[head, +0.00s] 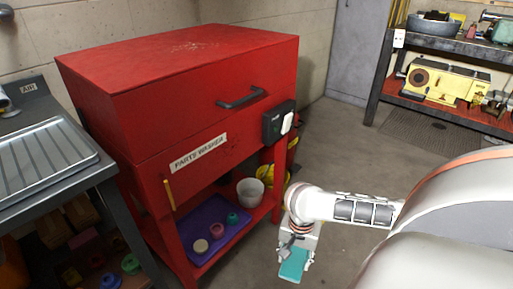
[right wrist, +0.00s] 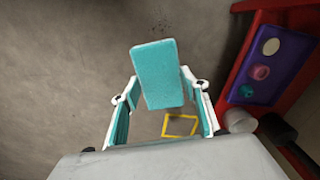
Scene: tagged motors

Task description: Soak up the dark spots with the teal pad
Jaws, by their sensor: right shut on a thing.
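The teal pad (head: 293,264) is a flat block held in my right gripper (head: 295,258), low in front of the red parts washer and above the floor. In the right wrist view the pad (right wrist: 157,75) sticks out between the two fingers of the gripper (right wrist: 159,88), which is shut on it. Faint small dark specks (right wrist: 154,28) show on the floor beyond the pad's far end in that view. The pad is apart from them in the picture; its height above the floor is hard to tell. My left gripper is not in view.
The red parts washer (head: 190,110) stands left of my right arm. Its lower shelf bears a purple tray (head: 213,228) and a white bucket (head: 250,191). A yellow outline (right wrist: 180,125) lies on the floor. A bench (head: 45,165) stands left; the middle floor (head: 345,140) is clear.

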